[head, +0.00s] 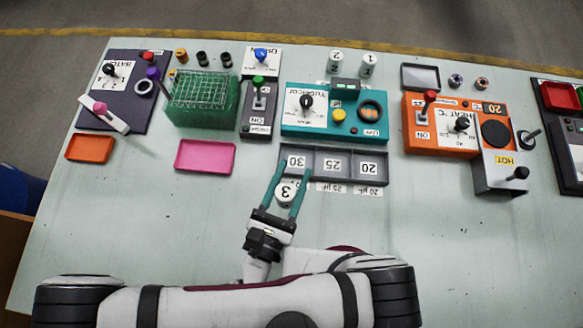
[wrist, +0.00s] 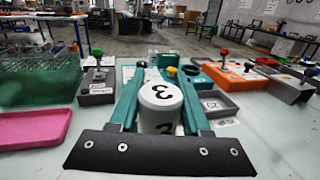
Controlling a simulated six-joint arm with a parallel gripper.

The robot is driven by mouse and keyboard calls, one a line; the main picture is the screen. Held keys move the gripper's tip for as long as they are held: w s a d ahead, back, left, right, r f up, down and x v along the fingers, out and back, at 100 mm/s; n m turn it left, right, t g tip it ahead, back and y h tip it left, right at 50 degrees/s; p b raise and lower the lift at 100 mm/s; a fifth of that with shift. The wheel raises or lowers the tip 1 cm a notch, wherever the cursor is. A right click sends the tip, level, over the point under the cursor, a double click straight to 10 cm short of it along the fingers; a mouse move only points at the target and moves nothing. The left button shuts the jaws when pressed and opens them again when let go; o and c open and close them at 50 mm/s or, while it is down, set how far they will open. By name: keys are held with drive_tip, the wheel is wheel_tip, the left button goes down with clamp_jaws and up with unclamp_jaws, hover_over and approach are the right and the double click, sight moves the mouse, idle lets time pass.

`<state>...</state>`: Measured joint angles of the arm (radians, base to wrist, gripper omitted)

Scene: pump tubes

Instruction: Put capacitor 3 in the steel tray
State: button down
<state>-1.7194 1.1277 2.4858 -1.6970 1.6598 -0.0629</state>
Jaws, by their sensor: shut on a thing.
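Capacitor 3 (head: 286,193) is a white cylinder with a black 3 on its end. My gripper (head: 295,164) is shut on it, with a long teal finger on each side. In the head view it shows just in front of the compartment marked 30; its height above the table is hard to tell. In the wrist view capacitor 3 (wrist: 161,97) sits between the fingers of my gripper (wrist: 161,78), its numbered end up. A small grey tray with a dark rim (head: 421,66), seemingly the steel tray, lies at the back, right of the teal device.
A grey three-part holder (head: 334,180) marked 30, 25 and 20 lies beyond capacitor 3. The teal device (head: 290,123) stands behind it, with capacitors 2 (head: 336,62) and 1 (head: 368,65) farther back. The orange heater (head: 440,140) has upright levers. The front table is mostly clear.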

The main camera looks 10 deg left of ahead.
drive_tip(key=w+d+r+m+g+h, duration=0.1)
drive_tip(key=w+r+m+g+h, duration=0.4)
drive_tip(key=w+r, duration=0.55)
drive_tip(key=w+d+r+m+g+h, duration=0.15)
drive_tip(key=w+d+r+h, duration=0.35)
drive_tip(key=w+d+r, duration=0.5)
drive_tip(key=s+a+f+n+t+y, duration=0.3)
drive_tip(key=s+a+f+y, duration=0.25)
drive_tip(key=a+f, duration=0.35)
drive_tip(key=s+a+f+n+t+y, duration=0.5)
drive_tip(key=a+f, duration=0.3)
drive_tip(key=f, duration=0.3)
drive_tip(key=shift+m+g+h, duration=0.25)
drive_tip(key=shift+m+g, duration=0.5)
drive_tip(key=f, duration=0.5)
drive_tip(key=s+f, duration=0.1)
drive_tip(key=f, duration=0.2)
drive_tip(key=shift+f, duration=0.2)
drive_tip(key=shift+f, duration=0.1)
drive_tip(key=shift+c, duration=1.8)
unclamp_jaws()
